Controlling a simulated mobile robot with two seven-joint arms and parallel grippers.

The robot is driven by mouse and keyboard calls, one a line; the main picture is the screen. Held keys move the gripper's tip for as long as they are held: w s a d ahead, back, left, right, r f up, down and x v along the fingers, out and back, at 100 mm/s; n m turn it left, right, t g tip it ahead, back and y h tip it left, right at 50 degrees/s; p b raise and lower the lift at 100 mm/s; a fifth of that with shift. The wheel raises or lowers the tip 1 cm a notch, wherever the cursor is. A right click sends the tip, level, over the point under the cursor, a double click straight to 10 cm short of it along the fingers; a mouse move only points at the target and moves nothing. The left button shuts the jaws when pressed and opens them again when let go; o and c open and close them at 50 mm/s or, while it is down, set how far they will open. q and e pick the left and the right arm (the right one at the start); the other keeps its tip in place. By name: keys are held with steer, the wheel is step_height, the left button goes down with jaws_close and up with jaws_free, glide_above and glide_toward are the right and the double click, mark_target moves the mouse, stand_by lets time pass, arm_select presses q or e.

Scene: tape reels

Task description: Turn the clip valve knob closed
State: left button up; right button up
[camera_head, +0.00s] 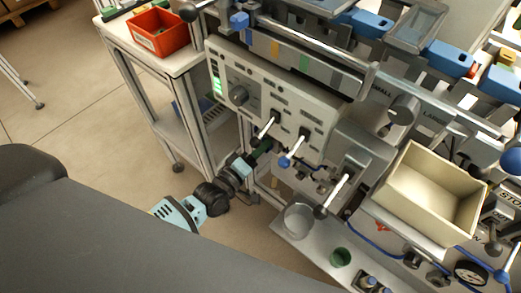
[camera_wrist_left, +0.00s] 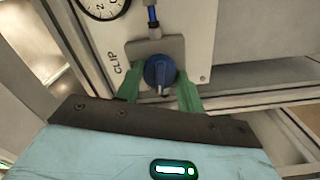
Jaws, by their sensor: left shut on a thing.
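The clip valve knob (camera_wrist_left: 158,70) is round and blue with a grey bar across its lower face, which points down in the left wrist view. It sits on a grey plate (camera_wrist_left: 140,48) beside the word CLIP, below a blue stem. My left gripper (camera_wrist_left: 160,88) has its green fingers on either side of the knob and is shut on it. In the head view the left gripper (camera_head: 263,147) reaches in under the front of the grey machine panel, and I cannot make out the knob there. My right gripper is not in view.
A round dial (camera_wrist_left: 101,4) sits above the plate. Levers with white shafts (camera_head: 293,149) stick out of the panel (camera_head: 255,95) near my gripper. A clear cup (camera_head: 298,220) and a cream bin (camera_head: 425,210) stand to the right. A red bin (camera_head: 160,32) is at the upper left.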

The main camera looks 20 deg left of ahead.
arm_select(q)
steer(key=shift+n, duration=0.9)
steer(key=o, duration=1)
steer(key=shift+s, duration=0.1)
steer(key=v, duration=0.7)
steer(key=shift+s+a, duration=0.15)
steer(key=shift+s, duration=0.15)
